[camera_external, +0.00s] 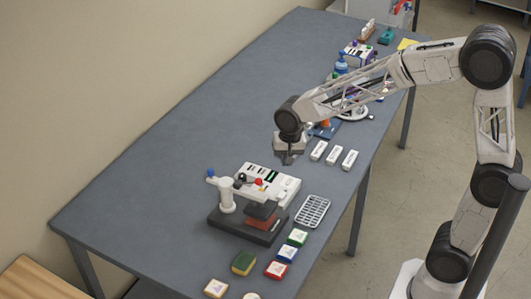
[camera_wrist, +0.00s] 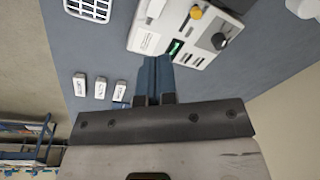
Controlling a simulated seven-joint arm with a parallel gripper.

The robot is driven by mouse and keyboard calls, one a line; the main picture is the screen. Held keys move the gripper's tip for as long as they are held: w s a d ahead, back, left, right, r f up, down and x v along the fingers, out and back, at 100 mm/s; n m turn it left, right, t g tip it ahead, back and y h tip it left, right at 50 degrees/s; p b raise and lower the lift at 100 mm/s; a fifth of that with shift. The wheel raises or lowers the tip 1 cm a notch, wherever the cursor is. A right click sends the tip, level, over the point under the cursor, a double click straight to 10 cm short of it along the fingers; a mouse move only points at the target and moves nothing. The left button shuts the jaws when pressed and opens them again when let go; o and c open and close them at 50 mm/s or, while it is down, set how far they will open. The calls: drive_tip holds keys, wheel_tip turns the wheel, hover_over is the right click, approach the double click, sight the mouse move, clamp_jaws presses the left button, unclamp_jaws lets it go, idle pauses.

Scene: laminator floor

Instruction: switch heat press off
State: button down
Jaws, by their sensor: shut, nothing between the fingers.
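The heat press has a dark base (camera_external: 246,226), a white post with a blue knob, and a reddish-brown block. A white control box (camera_external: 283,183) stands right behind it. In the wrist view the control box (camera_wrist: 190,55) shows a small green element in a dark slot (camera_wrist: 175,48), an orange button (camera_wrist: 195,13) and a black knob (camera_wrist: 219,41). My gripper (camera_external: 288,160) is shut and empty, pointing down over the far end of the box. In the wrist view its blue-grey fingertips (camera_wrist: 157,61) overlap the box edge beside the green element. I cannot tell whether they touch it.
Three white blocks (camera_external: 334,155) lie right of my gripper. A white grid tray (camera_external: 312,211) lies right of the press, with several coloured blocks (camera_external: 277,269) at the front. More items crowd the far right edge. The table's left side (camera_external: 150,185) is clear.

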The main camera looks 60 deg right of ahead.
drive_tip(key=n, duration=0.3)
drive_tip(key=s+n+t, duration=0.1)
drive_tip(key=n, duration=0.3)
drive_tip(key=s+n+t, duration=0.1)
drive_tip(key=n, duration=0.3)
drive_tip(key=shift+s+a, duration=0.15)
drive_tip(key=shift+a, duration=0.2)
drive_tip(key=shift+d, duration=0.15)
drive_tip(key=shift+d+r, duration=0.2)
drive_tip(key=shift+d, duration=0.4)
drive_tip(key=shift+r, duration=0.1)
drive_tip(key=w+d+v, duration=0.1)
drive_tip(key=d+v, duration=0.1)
drive_tip(key=v, duration=1.1)
drive_tip(key=shift+r, duration=0.45)
